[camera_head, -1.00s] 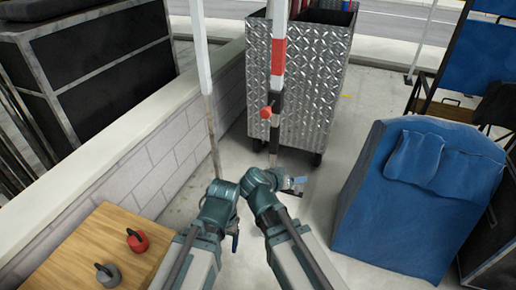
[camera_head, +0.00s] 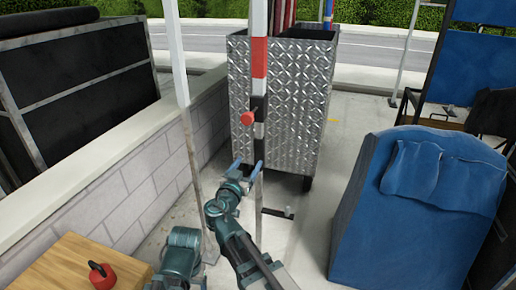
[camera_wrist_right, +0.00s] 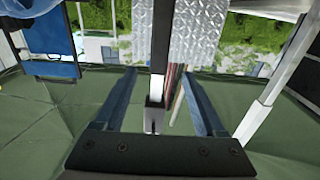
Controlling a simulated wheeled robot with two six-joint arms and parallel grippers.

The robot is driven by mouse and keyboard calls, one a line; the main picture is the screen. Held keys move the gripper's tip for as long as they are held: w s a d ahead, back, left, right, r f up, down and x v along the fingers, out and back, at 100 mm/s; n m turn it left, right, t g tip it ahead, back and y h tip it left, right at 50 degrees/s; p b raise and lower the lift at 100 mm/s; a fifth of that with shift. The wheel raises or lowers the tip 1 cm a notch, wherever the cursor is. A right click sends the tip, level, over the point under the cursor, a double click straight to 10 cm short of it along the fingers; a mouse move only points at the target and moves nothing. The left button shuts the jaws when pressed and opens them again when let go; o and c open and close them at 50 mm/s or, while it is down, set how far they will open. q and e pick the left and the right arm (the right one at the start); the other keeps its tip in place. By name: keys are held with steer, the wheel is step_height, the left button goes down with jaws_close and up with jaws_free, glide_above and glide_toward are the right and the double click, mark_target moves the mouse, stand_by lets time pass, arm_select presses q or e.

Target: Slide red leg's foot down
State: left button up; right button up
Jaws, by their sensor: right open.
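The red leg is an upright white pole with a red band (camera_head: 259,57), a black section below it with a red knob (camera_head: 247,118), and a thin pale lower part, its foot (camera_head: 257,190). My right gripper (camera_head: 248,163) is open at the lower end of the black section. In the right wrist view, its two blue fingers (camera_wrist_right: 158,72) are spread, with the leg (camera_wrist_right: 156,88) showing between them; whether they touch it cannot be told. Only part of my left arm shows at the bottom; its gripper is out of sight.
A second white pole (camera_head: 178,55) stands left of the leg, by the block wall (camera_head: 128,178). A diamond-plate metal bin (camera_head: 300,95) stands close behind the leg. A blue-covered object (camera_head: 410,215) is at right. A wooden top (camera_head: 55,265) with a red weight (camera_head: 102,277) is at lower left.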

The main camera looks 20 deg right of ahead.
mark_target(258, 149)
steer(key=x, duration=1.1)
steer(key=shift+w+d, duration=0.25)
jaws_close()
stand_by(1.0)
